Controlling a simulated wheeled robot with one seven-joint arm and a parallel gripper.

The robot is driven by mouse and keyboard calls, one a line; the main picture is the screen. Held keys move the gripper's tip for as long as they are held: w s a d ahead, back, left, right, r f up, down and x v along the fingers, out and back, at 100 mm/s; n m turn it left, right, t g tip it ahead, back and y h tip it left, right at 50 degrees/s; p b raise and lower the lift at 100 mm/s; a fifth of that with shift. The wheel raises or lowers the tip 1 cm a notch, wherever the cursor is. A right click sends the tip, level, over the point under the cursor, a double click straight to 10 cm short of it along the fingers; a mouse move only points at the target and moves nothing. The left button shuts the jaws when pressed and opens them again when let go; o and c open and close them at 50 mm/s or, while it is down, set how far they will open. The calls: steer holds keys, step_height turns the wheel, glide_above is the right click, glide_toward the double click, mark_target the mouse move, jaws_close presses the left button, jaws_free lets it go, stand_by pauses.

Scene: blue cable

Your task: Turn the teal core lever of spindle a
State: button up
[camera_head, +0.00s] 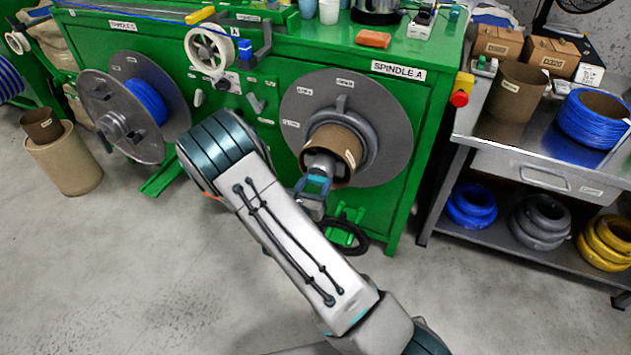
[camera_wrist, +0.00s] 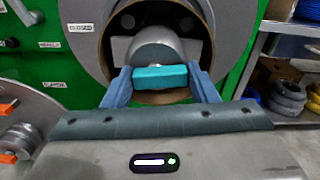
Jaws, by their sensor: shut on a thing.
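The teal core lever (camera_wrist: 160,77) sits at the front of spindle A's hub, in the middle of the wrist view. It lies about level across the picture there. My gripper (camera_wrist: 160,84) is shut on it, with one blue finger at each end. In the head view my gripper (camera_head: 314,186) reaches the hub from the front, and the lever is mostly hidden by the fingers. Spindle A (camera_head: 300,100) is a grey disc on the green cabinet with a brown cardboard core (camera_head: 350,146) around its hub. The core also shows in the wrist view (camera_wrist: 207,62).
A second spindle with blue cable (camera_head: 147,100) is at the left. A red emergency button (camera_head: 459,98) is on the cabinet's right corner. A steel table (camera_head: 520,150) with cable coils stands at the right.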

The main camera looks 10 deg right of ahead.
steer(key=n+p, duration=0.1)
steer(key=n, duration=0.1)
steer(key=n+p, duration=0.2)
steer(key=shift+a+r+p, duration=0.1)
steer(key=shift+r+p, duration=0.2)
steer(key=n+p, duration=0.3)
steer(key=n, duration=0.1)
steer(key=shift+w+a+n, duration=0.1)
steer(key=shift+n, duration=0.3)
steer(key=n+p, duration=0.3)
steer(key=n, duration=0.1)
steer(key=shift+a+f+n+p, duration=0.15)
steer(key=shift+n+p, duration=0.5)
steer(key=shift+n, duration=1.05)
steer(key=o, duration=1)
steer(key=b+v, duration=0.1)
steer(key=v, duration=1.2)
steer(key=shift+s+a, duration=0.25)
steer(key=shift+s, duration=0.05)
